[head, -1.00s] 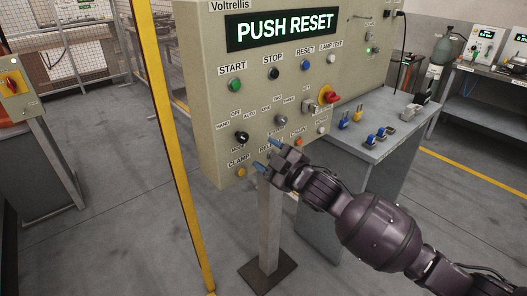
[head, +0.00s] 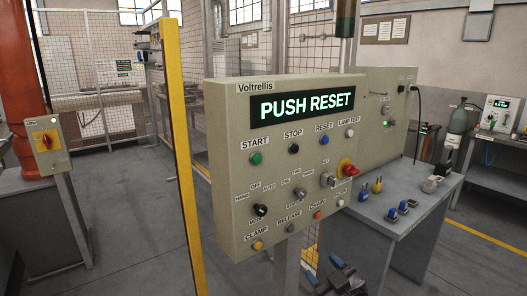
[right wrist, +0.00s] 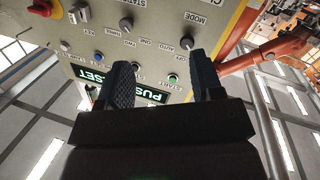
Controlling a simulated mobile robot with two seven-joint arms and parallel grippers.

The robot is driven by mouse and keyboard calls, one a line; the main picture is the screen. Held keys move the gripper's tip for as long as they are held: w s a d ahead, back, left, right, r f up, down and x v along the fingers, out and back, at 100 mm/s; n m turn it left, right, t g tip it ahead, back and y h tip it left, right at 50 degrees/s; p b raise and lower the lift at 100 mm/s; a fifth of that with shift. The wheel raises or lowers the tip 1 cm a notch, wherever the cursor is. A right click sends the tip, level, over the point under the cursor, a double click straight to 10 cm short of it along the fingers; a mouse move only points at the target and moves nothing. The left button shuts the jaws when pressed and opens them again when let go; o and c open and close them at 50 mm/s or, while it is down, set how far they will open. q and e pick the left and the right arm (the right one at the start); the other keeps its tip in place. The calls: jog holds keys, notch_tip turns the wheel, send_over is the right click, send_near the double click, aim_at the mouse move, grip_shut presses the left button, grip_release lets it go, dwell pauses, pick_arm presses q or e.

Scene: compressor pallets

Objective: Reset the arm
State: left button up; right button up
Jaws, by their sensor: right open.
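The control panel (head: 225,170) is a beige box on a post, and its lit display (head: 303,104) reads PUSH RESET. The blue RESET button (head: 325,140) sits in the upper row, between the black STOP button (head: 293,148) and the white LAMP TEST button (head: 349,133). The green START button (head: 256,159) is at that row's left. My right gripper (head: 325,277) is low at the bottom edge, below the panel and partly cut off. In the right wrist view its jaws (right wrist: 163,80) are open and empty, with the panel upside down beyond them. My left gripper is out of view.
A red emergency stop (head: 348,169) and a key switch (head: 328,180) protrude from the panel. A yellow post (head: 180,160) stands left of it. A grey bench (head: 395,235) with several padlocks stands at right. Open floor lies at left.

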jog(key=s+d+f+m+g+h, duration=0.1)
jog(key=s+d+f+m+h, duration=0.1)
jog(key=s+d+f, duration=0.2)
jog(key=s+d+f+m+g+h, duration=0.2)
jog(key=s+d+f, duration=0.3)
jog(key=s+f, duration=0.5)
jog(key=s+d+f+m+g+h, duration=0.1)
jog(key=s+d+f+m+h, duration=0.1)
jog(key=s+f, duration=0.6)
jog(key=s+d+m, duration=0.1)
jog(key=s+d, duration=0.1)
jog(key=s, duration=0.2)
jog(key=shift+s+d+m+g+h, duration=0.25)
jog(key=shift+d+m+g+h, duration=0.05)
jog(key=shift+g+h, duration=0.1)
